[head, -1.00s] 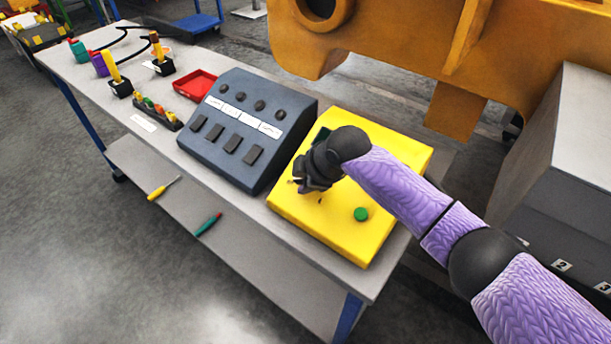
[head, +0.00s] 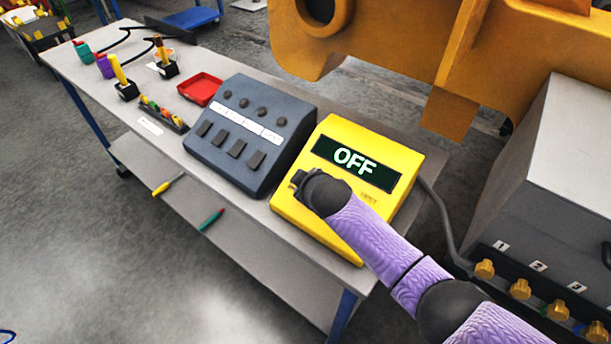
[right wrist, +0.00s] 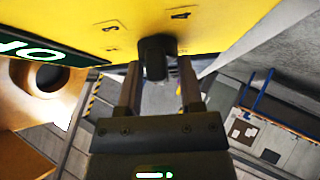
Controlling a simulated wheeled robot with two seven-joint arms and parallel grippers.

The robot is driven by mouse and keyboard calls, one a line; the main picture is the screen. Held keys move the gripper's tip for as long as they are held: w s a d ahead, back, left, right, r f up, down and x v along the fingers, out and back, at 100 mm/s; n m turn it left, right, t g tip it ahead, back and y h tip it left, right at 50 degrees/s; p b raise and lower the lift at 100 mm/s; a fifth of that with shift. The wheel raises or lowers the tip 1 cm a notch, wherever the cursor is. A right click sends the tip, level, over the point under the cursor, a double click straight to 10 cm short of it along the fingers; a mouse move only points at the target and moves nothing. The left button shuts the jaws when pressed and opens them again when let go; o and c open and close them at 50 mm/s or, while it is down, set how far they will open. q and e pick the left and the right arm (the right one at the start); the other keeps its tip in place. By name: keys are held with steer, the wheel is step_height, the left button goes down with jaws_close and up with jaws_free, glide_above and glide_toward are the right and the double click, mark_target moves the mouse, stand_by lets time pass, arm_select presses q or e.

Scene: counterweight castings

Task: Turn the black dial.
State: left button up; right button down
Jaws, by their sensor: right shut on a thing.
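The black dial (right wrist: 153,57) sticks out from the face of the yellow box (head: 405,160), as the right wrist view shows. My right gripper (right wrist: 158,88) has a finger on each side of the dial and is shut on it. In the head view my right gripper (head: 299,181) is at the left part of the yellow box, and my arm hides the dial there. The box's display (head: 355,163) reads OFF. Printed marks, one of them a 4 (right wrist: 180,16), stand around the dial. My left gripper is in neither view.
A dark sloped console (head: 248,135) with knobs and switches stands left of the yellow box on the grey table (head: 150,85). A red tray (head: 200,88) and several small tools lie further left. An orange casting (head: 400,50) stands behind, and a grey cabinet (head: 550,150) is at the right.

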steer(key=shift+f+m+t+h, duration=0.1)
steer(key=shift+m+t+h, duration=0.3)
steer(key=shift+m, duration=0.5)
steer(key=shift+m+t+h+b, duration=0.3)
steer(key=shift+m+t+b, duration=0.15)
steer(key=shift+m, duration=0.25)
steer(key=shift+m+t+h+b, duration=0.25)
steer(key=shift+m+h+b, duration=0.15)
steer(key=shift+m, duration=0.7)
